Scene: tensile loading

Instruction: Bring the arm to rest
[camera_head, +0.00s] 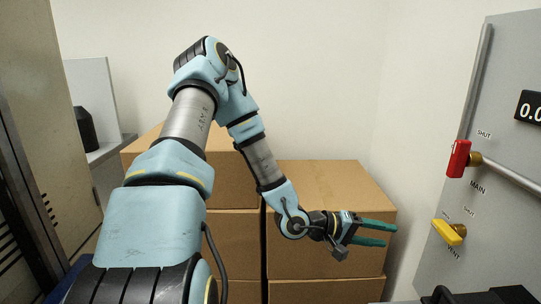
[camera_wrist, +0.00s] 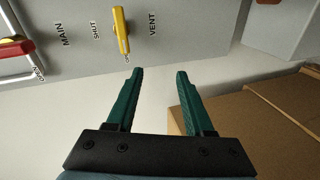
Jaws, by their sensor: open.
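My gripper (camera_head: 377,234) is at the end of my arm in the head view, in front of the stacked cardboard boxes and pointing right toward the grey panel. Its two green fingers are apart with nothing between them. In the wrist view my gripper (camera_wrist: 157,75) also shows open and empty, with the grey panel beyond the fingertips. My arm rises from the lower left, bends at the top and comes down to the right.
Cardboard boxes (camera_head: 330,195) stand stacked behind my arm. The grey panel (camera_head: 500,75) at right carries a red handle (camera_head: 458,159) marked MAIN and a yellow handle (camera_head: 447,232) marked VENT. A tall cabinet (camera_head: 35,130) stands at left. Open space lies between gripper and panel.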

